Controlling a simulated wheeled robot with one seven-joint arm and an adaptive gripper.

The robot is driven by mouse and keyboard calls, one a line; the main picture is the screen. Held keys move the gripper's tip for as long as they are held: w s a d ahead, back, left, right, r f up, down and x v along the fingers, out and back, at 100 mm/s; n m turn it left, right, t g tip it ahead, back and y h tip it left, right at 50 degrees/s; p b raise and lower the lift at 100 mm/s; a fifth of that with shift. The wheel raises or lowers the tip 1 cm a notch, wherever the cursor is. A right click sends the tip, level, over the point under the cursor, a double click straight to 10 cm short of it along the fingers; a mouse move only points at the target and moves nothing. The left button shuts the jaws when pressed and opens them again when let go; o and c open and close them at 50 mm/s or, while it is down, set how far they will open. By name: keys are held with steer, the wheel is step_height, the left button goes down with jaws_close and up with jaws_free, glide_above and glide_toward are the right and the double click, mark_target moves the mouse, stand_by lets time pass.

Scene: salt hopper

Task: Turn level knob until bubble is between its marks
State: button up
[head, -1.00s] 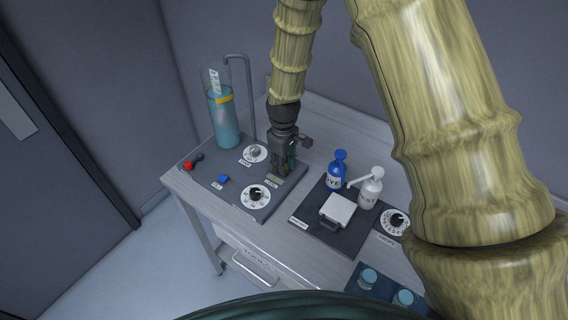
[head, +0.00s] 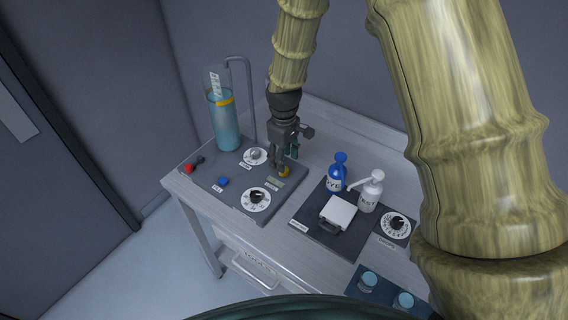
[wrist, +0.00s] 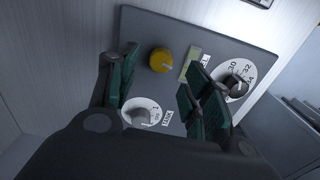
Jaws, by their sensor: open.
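A round yellow knob (head: 284,171) sits on the dark panel (head: 215,173). It also shows in the wrist view (wrist: 160,60), between the finger lines and beyond the tips. A pale yellow-green level vial (wrist: 191,66) lies beside it, also seen in the head view (head: 274,184); its bubble and marks are too small to make out. My gripper (head: 285,158) is over the knob, with its green-padded fingers spread apart and empty. In the wrist view my gripper (wrist: 163,88) has one finger left of the knob and the other to its right, over part of the vial's label.
A white dial with a grey knob (head: 255,156) and a numbered dial with a black knob (head: 257,197) flank the knob. A tall blue-filled cylinder (head: 225,123) stands behind left. Blue and white bottles (head: 371,192) stand to the right, near a white-lidded box (head: 338,212).

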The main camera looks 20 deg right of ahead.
step_height(320, 180, up, 8)
steer(key=shift+f, duration=0.2)
stand_by(0.6)
